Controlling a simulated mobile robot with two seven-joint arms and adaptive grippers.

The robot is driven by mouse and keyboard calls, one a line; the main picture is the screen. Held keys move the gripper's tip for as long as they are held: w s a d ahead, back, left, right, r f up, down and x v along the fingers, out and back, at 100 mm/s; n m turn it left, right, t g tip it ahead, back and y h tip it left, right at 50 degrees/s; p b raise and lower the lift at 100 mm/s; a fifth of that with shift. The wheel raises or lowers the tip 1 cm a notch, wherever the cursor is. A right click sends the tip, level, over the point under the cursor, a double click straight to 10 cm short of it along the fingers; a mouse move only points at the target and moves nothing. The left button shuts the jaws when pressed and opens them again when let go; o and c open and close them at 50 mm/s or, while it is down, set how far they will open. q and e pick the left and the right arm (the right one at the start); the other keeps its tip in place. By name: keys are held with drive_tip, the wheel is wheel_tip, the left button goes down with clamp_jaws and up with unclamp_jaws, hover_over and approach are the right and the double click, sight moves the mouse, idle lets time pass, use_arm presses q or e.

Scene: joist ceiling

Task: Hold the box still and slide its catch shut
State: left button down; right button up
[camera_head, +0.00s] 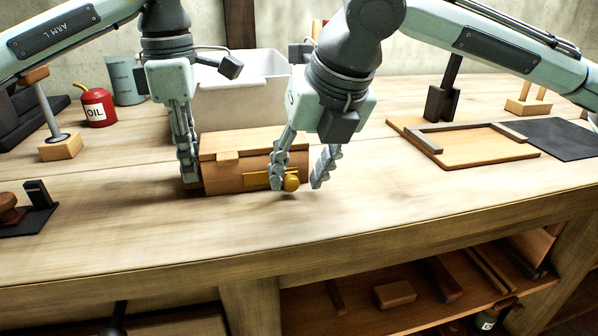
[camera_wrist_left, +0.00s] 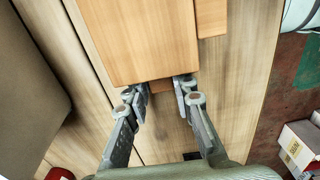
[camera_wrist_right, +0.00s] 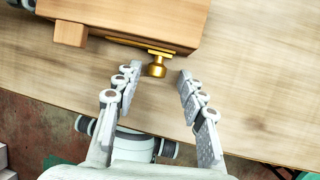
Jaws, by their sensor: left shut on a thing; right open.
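The wooden box (camera_head: 228,178) stands on the workbench, with its lid down. My left gripper (camera_head: 188,176) is shut on the left end of the box. The left wrist view shows its fingers (camera_wrist_left: 160,92) on either side of a narrow wooden part at that end. The brass catch (camera_head: 256,179) is on the front face, toward the right, with a round knob (camera_head: 291,184). My right gripper (camera_head: 298,186) is open, with one finger on each side of the knob. In the right wrist view the knob (camera_wrist_right: 157,69) lies between the fingertips, with gaps visible.
A white bin (camera_head: 240,103) stands close behind the box. A red oil can (camera_head: 97,107) and a wooden stand (camera_head: 61,147) are at left. A wooden tray (camera_head: 480,158) and dark mat (camera_head: 560,138) are at right. The bench in front of the box is clear.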

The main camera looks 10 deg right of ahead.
drive_tip(key=v, duration=1.1)
drive_tip(key=shift+r, duration=0.3)
drive_tip(key=shift+s, duration=0.1)
use_arm(q)
drive_tip(key=c, duration=1.2)
unclamp_jaws()
